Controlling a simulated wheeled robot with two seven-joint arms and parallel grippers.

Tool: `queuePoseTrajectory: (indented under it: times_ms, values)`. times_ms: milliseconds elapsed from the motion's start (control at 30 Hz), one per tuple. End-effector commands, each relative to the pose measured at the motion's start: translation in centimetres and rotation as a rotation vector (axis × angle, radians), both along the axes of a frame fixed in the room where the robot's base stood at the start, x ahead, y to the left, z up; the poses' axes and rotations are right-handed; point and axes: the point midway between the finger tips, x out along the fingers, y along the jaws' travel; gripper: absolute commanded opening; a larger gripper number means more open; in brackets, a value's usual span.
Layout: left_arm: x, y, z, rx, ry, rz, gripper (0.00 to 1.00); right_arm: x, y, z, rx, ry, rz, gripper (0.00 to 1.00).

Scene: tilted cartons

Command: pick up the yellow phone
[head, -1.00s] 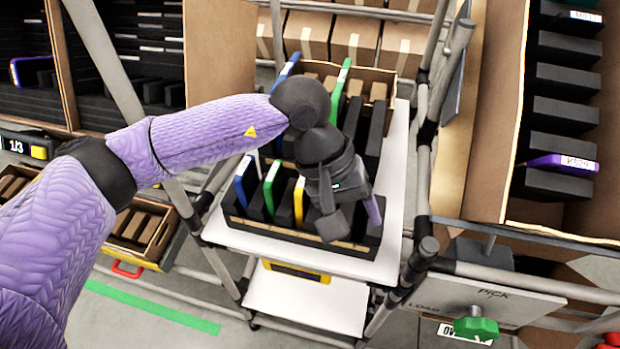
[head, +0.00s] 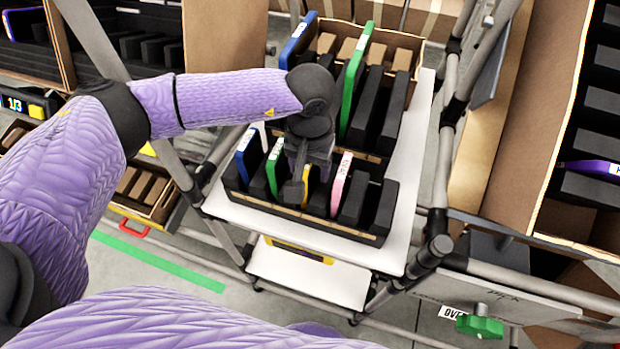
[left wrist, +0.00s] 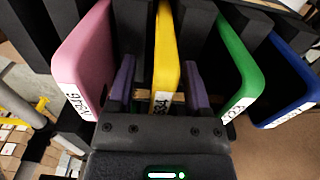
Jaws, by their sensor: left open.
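The yellow phone (left wrist: 166,60) stands on edge in the front carton, with a white label on its near end. In the head view only a sliver of the yellow phone (head: 306,184) shows beside my left gripper (head: 298,188), which hides the rest. In the left wrist view my left gripper (left wrist: 161,88) is open, with one purple finger on each side of the yellow phone and visible gaps between. I cannot tell how deep the fingertips reach. My right gripper is not in view.
A pink phone (head: 341,182) stands on one side of the yellow one, a green phone (left wrist: 236,62) and a blue phone (left wrist: 290,85) on the other. Dark dividers separate them. The front carton (head: 300,222) sits on a white shelf (head: 418,150) between grey posts.

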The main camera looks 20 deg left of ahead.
Motion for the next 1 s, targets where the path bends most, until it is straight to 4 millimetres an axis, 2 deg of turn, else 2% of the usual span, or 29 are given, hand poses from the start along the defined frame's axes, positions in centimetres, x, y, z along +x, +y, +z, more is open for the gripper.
queuePoseTrajectory:
  times_ms: [100,400,833,1000]
  values:
    - [0.0,0.0,0.0,0.000,0.000,0.000,0.63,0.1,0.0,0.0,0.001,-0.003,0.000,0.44]
    - [0.0,0.0,0.1,-0.001,0.000,0.000,0.00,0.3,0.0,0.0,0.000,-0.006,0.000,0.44]
    - [0.0,0.0,0.1,-0.001,0.000,0.001,0.00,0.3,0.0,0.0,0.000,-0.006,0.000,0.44]
    - [0.1,0.0,1.6,-0.002,-0.004,0.001,0.00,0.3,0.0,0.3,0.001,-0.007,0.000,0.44]
